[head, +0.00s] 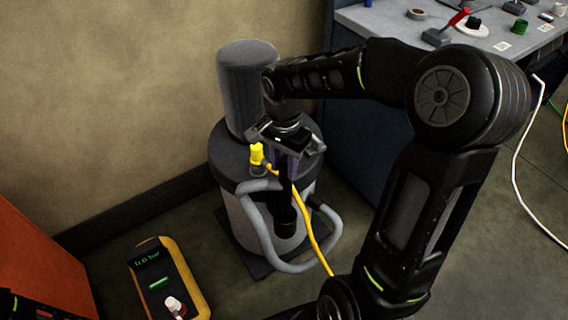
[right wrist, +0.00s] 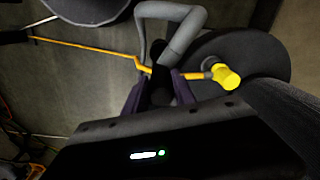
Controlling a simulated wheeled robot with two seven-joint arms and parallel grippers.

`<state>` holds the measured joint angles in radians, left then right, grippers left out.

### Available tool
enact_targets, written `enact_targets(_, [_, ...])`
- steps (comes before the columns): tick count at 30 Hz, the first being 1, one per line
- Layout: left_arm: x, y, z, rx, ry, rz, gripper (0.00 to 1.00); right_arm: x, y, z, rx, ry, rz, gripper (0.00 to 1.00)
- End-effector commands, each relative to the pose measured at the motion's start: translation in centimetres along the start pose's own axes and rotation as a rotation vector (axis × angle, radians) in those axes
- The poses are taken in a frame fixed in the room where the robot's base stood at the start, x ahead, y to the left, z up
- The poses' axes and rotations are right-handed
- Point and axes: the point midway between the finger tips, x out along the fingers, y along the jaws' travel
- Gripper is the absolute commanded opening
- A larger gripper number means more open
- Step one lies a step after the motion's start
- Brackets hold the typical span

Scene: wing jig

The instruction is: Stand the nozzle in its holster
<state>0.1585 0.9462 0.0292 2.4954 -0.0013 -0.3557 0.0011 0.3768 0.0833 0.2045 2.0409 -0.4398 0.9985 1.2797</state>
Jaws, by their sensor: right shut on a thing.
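My right gripper (head: 288,160) points down in front of a grey canister (head: 246,85) on a round dark-topped drum. Its purple fingers, also in the right wrist view (right wrist: 158,92), are shut on a dark piece, apparently the nozzle (right wrist: 160,82). A black cylindrical part (head: 287,220) shows below the fingers in the head view; I cannot tell whether it is the nozzle or its holster. A yellow fitting (head: 257,154) sits on the drum's top, beside the fingers, and shows in the right wrist view (right wrist: 226,77). My left gripper is out of view.
A bent grey tube (head: 255,240) loops around the drum's front. A yellow hose (head: 313,225) runs past the gripper to the floor. A yellow-edged display unit (head: 170,280) lies at lower left. A workbench (head: 388,22) with small items stands behind.

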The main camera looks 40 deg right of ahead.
Motion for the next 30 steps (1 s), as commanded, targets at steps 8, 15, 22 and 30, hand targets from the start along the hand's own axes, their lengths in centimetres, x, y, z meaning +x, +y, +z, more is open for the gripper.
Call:
enact_targets(8, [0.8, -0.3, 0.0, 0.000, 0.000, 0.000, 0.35, 0.9, 0.0, 0.0, -0.001, 0.000, -0.001, 0.00])
enact_targets(15, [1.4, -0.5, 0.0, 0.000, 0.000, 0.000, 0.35, 1.7, 0.0, 0.0, -0.001, 0.000, 0.000, 0.00])
enact_targets(22, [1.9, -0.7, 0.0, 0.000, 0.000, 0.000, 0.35, 2.4, 0.0, 0.0, -0.001, 0.000, 0.000, 0.00])
enact_targets(30, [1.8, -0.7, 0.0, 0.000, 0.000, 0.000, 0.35, 2.2, 0.0, 0.0, 0.000, 0.000, 0.000, 0.51])
